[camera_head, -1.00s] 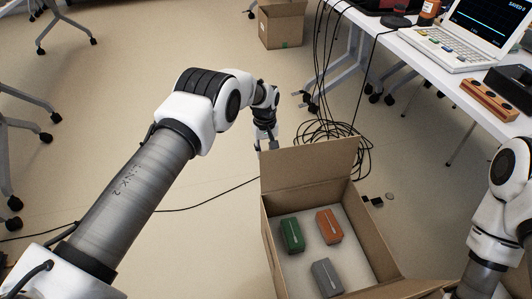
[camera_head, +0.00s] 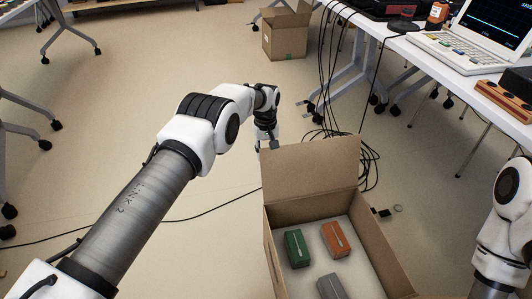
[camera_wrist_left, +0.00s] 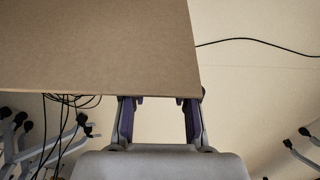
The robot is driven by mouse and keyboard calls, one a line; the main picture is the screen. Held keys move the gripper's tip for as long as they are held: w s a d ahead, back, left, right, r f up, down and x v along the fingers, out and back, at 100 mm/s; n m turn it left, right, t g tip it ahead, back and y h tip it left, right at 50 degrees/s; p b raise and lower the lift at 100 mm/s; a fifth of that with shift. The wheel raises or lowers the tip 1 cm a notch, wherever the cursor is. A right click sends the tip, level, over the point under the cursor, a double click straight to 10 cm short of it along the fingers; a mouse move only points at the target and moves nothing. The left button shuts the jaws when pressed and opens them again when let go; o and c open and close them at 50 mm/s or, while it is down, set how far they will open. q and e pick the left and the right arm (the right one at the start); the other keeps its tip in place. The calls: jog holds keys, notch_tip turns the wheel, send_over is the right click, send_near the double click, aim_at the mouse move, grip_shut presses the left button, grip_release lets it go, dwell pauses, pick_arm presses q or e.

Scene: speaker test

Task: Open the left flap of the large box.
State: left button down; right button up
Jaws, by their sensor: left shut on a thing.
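The large open cardboard box (camera_head: 271,255) stands on the floor at the lower middle of the head view. Its far flap (camera_head: 312,168) stands raised. Its left wall shows, but I cannot make out a separate flap along it. My left gripper (camera_head: 268,145) is at the far flap's upper left corner, partly hidden behind it. In the left wrist view the brown flap (camera_wrist_left: 95,45) fills the upper left, and its edge crosses the fingertips of my left gripper (camera_wrist_left: 158,100), which is shut on it. My right gripper is out of the head view; only my right arm's links show.
Green (camera_head: 296,248), orange (camera_head: 333,239) and grey (camera_head: 329,287) blocks lie inside the box. Black cables (camera_head: 369,166) lie coiled behind it. A smaller box (camera_head: 285,38) stands farther back. A table (camera_head: 425,75) with a laptop is at upper right. Floor at left is mostly clear.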

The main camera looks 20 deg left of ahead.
pick_arm(q)
jog(key=c, duration=0.8)
grip_release()
jog(key=shift+s+a+f, duration=0.1)
jog(key=shift+f, duration=0.2)
jog(key=shift+c, duration=0.2)
jog(key=shift+r, duration=0.2)
notch_tip(320, 180, up, 12)
jog(key=shift+f, duration=0.15)
